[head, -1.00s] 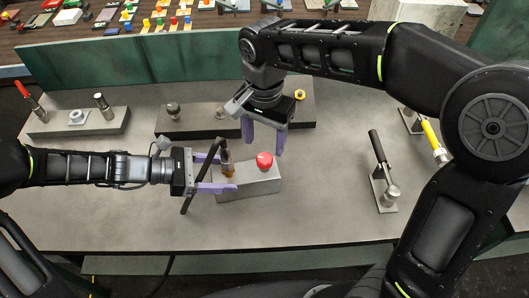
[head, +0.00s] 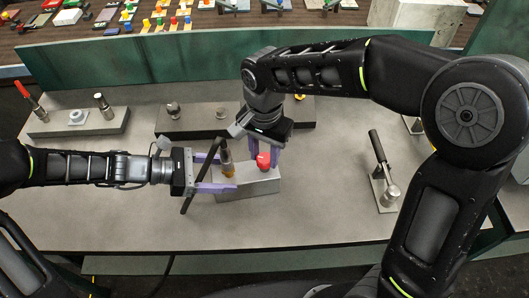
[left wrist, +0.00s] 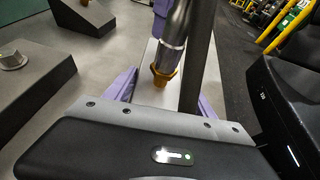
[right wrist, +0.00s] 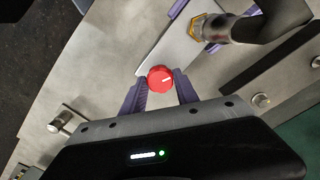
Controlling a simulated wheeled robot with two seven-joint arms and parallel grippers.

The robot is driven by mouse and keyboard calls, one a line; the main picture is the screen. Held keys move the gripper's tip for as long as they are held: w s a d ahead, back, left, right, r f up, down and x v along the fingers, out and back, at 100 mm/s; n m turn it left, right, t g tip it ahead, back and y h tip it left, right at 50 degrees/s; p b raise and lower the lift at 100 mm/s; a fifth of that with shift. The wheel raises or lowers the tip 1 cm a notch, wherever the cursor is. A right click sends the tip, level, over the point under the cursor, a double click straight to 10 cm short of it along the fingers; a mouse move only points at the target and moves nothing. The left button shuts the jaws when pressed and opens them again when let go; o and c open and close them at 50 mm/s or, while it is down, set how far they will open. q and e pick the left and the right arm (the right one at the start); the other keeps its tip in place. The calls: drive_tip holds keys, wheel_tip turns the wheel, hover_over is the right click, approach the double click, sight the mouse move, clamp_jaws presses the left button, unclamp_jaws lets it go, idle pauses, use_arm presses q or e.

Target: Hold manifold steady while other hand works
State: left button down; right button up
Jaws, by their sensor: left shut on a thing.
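The manifold is a grey block (head: 262,186) on the bench, with a red knob (head: 263,160) on its right part. A brass-based fitting (head: 228,168) with a long dark lever (head: 200,180) stands at its left end. My left gripper (head: 229,172) is shut on the block's left end, its purple fingers on either side; the fitting rises between them in the left wrist view (left wrist: 163,72). My right gripper (head: 265,148) points down over the knob. In the right wrist view the red knob (right wrist: 160,78) sits between its open fingers, apparently with small gaps.
A grey plate with metal posts (head: 175,122) lies behind the manifold. Another plate with a red-handled tool (head: 40,122) is at back left. A black-handled clamp (head: 384,175) stands at right. The bench front is clear.

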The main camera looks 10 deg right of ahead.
clamp_jaws()
drive_tip(key=shift+n, duration=0.5)
drive_tip(key=n, duration=1.7)
drive_tip(key=shift+n, duration=0.4)
idle(0.3)
